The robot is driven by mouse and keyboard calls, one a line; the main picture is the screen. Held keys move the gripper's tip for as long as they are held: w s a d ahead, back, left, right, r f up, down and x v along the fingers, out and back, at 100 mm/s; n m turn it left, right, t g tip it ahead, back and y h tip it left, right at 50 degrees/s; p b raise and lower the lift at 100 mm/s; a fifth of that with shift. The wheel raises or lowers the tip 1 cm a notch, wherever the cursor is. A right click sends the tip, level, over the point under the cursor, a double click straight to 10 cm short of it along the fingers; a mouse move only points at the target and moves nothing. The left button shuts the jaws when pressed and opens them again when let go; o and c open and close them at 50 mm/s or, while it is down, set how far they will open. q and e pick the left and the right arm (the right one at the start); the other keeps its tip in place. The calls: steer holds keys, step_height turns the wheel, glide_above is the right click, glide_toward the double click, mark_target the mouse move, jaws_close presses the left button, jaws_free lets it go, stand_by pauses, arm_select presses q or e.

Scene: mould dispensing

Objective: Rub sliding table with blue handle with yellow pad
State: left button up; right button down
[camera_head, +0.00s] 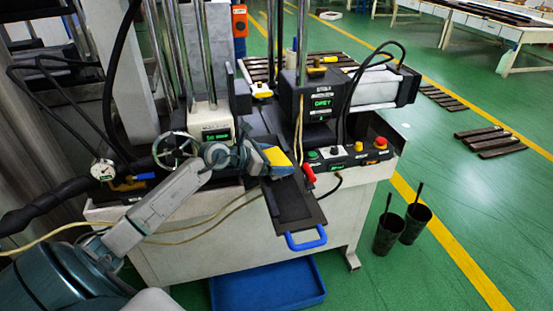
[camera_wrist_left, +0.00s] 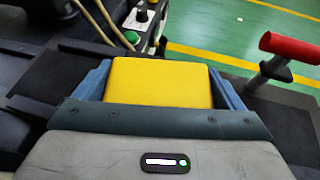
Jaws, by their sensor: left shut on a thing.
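The sliding table (camera_head: 292,209) is a dark flat plate that juts out from the front of the machine, with a blue handle (camera_head: 306,240) at its near end. My left gripper (camera_head: 268,157) is shut on the yellow pad (camera_head: 277,156) and is over the back part of the sliding table. In the left wrist view the yellow pad (camera_wrist_left: 160,83) sits between the blue-grey fingers of the gripper (camera_wrist_left: 160,88). The pad's underside is hidden, so I cannot tell whether it touches the table. My right gripper is not in view.
A red-handled lever (camera_head: 309,173) stands close to the right of the pad; it also shows in the left wrist view (camera_wrist_left: 290,48). A button panel (camera_head: 345,155) is further right. A blue bin (camera_head: 268,289) lies below, and two black cups (camera_head: 389,234) stand on the floor.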

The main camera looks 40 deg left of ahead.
mark_target(279, 163)
arm_select(q)
steer(key=shift+s+d+p, duration=0.7)
steer(key=shift+s+d, duration=0.3)
steer(key=shift+d, duration=0.2)
steer(key=shift+s+d+f+p, duration=0.1)
steer(key=shift+s+d+p, duration=0.6)
steer(key=shift+s+d, duration=0.15)
steer(key=shift+s+d+f, duration=0.1)
steer(key=shift+s+d, duration=0.25)
steer(key=shift+d, duration=0.05)
steer(key=shift+f, duration=0.1)
steer(key=shift+r+p, duration=0.7)
steer(key=shift+p, duration=0.1)
steer(key=shift+w+r+p, duration=0.1)
steer(key=shift+r+p, duration=1.65)
steer(key=shift+r, duration=0.7)
steer(key=shift+r, duration=0.1)
